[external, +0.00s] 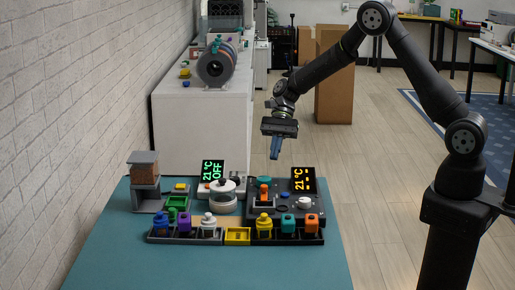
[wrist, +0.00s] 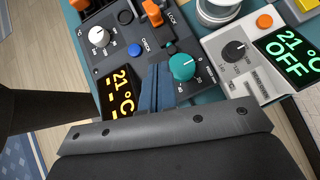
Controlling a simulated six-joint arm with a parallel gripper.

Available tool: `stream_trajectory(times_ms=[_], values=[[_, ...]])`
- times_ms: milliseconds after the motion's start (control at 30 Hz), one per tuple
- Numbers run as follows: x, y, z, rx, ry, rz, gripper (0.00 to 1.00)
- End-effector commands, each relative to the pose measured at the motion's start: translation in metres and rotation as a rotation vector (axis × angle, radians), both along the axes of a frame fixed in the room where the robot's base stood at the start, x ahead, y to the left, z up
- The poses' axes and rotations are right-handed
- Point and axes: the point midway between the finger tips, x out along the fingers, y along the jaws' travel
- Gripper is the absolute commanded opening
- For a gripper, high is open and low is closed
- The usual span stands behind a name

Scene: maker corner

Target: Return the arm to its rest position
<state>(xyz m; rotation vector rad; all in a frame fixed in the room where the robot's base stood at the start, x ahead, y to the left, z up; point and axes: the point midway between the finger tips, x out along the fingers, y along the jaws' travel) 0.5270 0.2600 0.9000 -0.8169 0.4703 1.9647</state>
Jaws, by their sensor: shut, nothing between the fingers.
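My gripper (external: 275,148) hangs above the back right part of the teal table, pointing down, raised clear of the devices. Its blue fingers are shut together with nothing between them. In the wrist view the closed fingers (wrist: 157,88) reach over the dark control panel (wrist: 125,60), beside its teal knob (wrist: 182,67). The arm is bent, with its elbow high at the top of the external view.
On the table (external: 105,255) stand a dark device with a yellow display (external: 303,180), a white device with a green display (external: 210,172) and a front row of bins holding coloured pieces. A brick-topped stand (external: 145,180) is at the left. Air around my gripper is free.

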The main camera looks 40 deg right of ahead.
Motion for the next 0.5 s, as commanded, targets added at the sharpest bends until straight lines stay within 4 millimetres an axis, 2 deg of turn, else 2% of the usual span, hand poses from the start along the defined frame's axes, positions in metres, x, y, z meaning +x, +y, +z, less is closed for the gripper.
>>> stream_trajectory(times_ms=[267, 433, 500], values=[[-0.02, 0.033, -0.038, 0.0, 0.002, 0.002, 0.0], [-0.029, 0.049, -0.048, -0.001, 0.001, 0.003, 0.0], [-0.027, 0.054, -0.048, 0.0, 0.0, 0.003, 0.0]])
